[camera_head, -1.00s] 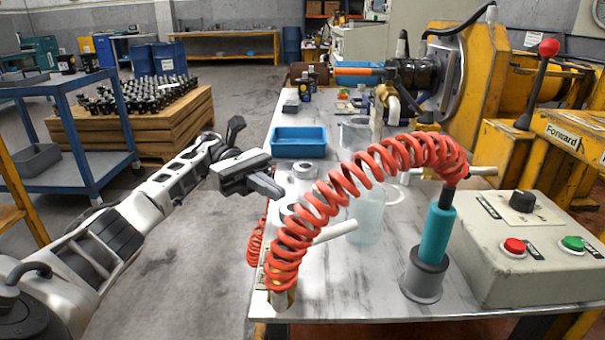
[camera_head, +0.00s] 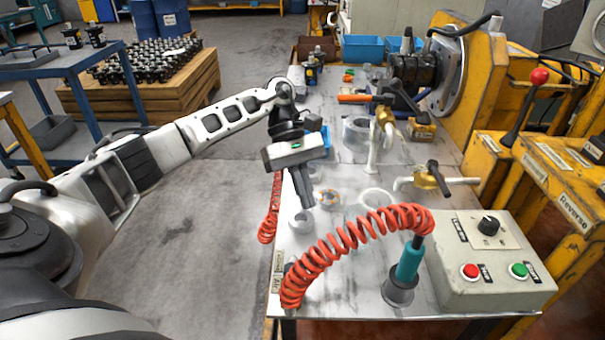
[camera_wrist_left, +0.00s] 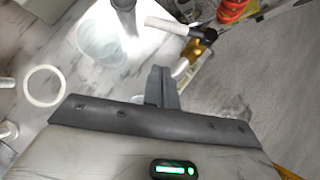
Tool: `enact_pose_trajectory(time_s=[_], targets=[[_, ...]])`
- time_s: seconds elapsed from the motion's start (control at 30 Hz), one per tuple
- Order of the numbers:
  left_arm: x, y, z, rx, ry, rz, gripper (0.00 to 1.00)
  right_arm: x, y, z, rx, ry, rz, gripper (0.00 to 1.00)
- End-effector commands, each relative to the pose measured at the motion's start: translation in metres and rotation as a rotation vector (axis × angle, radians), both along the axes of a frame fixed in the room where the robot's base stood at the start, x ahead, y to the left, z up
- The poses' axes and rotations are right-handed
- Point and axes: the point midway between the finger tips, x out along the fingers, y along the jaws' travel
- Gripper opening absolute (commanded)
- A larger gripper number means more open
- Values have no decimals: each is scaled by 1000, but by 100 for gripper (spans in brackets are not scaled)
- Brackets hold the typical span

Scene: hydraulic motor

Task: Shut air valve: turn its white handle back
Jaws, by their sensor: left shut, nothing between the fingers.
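The air valve shows in the left wrist view as a brass body (camera_wrist_left: 203,40), with its white handle (camera_wrist_left: 166,25) reaching out to the left. In the head view the valve sits at the table's front left corner, mostly behind the red coiled hose (camera_head: 335,247); I cannot make out its handle there. My left gripper (camera_head: 306,205) is shut and empty. It points down over the left part of the table, behind the valve and apart from it. Its closed fingers also show in the left wrist view (camera_wrist_left: 160,72), with the handle beyond them. My right gripper is not in view.
The hose arches right to a teal tool (camera_head: 409,262) in a grey holder. A grey control box (camera_head: 480,285) stands at the right. A white ring (camera_head: 376,197) lies on the table (camera_head: 335,285). A brass valve with a dark handle (camera_head: 432,178) sits farther back.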

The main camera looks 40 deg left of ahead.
Motion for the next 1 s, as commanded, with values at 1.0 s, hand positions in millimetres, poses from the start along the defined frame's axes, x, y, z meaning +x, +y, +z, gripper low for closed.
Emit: enact_pose_trajectory(time_s=[1.0], targets=[[-31,-59,-43,-1,1,1,0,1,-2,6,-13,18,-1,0]])
